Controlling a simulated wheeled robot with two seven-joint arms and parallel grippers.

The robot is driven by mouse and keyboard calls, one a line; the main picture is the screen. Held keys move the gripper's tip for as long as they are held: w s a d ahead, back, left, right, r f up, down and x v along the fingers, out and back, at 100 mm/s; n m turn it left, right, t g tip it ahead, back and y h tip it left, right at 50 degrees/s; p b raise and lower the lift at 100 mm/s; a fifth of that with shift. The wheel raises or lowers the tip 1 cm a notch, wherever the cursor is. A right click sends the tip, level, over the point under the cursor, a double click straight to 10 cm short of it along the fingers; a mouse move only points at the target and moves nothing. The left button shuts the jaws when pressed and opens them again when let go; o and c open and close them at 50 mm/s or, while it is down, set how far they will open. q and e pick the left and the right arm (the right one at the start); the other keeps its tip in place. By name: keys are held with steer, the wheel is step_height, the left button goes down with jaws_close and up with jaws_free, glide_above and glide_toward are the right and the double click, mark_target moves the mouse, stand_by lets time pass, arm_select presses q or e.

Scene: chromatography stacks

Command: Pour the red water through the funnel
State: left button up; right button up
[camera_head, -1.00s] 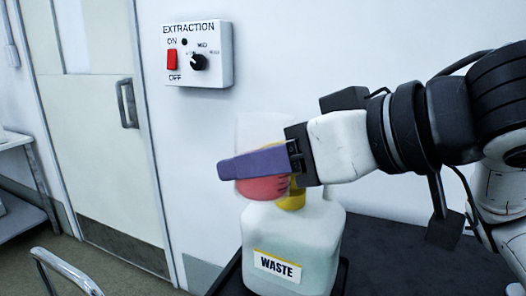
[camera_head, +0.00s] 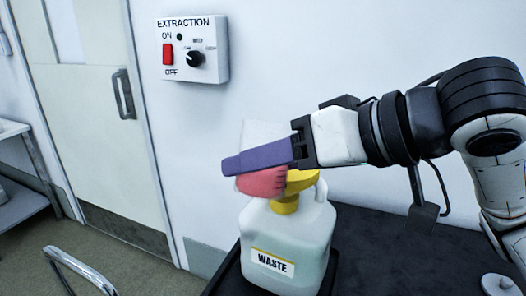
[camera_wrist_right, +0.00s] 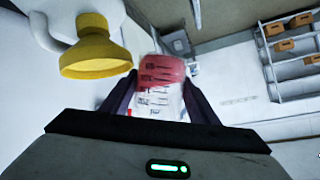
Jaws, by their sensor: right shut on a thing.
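My right gripper (camera_head: 262,157) is shut on a clear beaker (camera_head: 262,131) with red water (camera_head: 262,184) in its lower part. The beaker is slightly tilted, in front of and above the yellow funnel (camera_head: 306,183), and partly hides it. The funnel sits in the neck of a white jug labelled WASTE (camera_head: 290,232). In the right wrist view the beaker (camera_wrist_right: 160,97) is between the fingers (camera_wrist_right: 157,98), with the red water at its far end. The funnel (camera_wrist_right: 95,50) is to its left there, apart from it. My left gripper is not in view.
The jug stands in a dark tray (camera_head: 233,276) on a black surface (camera_head: 385,245). An EXTRACTION switch box (camera_head: 191,49) is on the wall behind. A metal rail (camera_head: 75,262) and a door (camera_head: 95,130) are at left.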

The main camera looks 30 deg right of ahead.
steer(key=shift+s+f, duration=0.1)
steer(key=shift+d+r+m+g+y, duration=0.3)
stand_by(0.5)
steer(key=shift+w+m+p, duration=0.2)
steer(key=shift+m+p, duration=0.1)
steer(key=shift+p, duration=0.1)
steer(key=shift+f+m+g+y, duration=0.1)
steer(key=shift+m+g+y, duration=0.2)
steer(key=shift+g+y, duration=0.1)
steer(key=shift+a, duration=0.1)
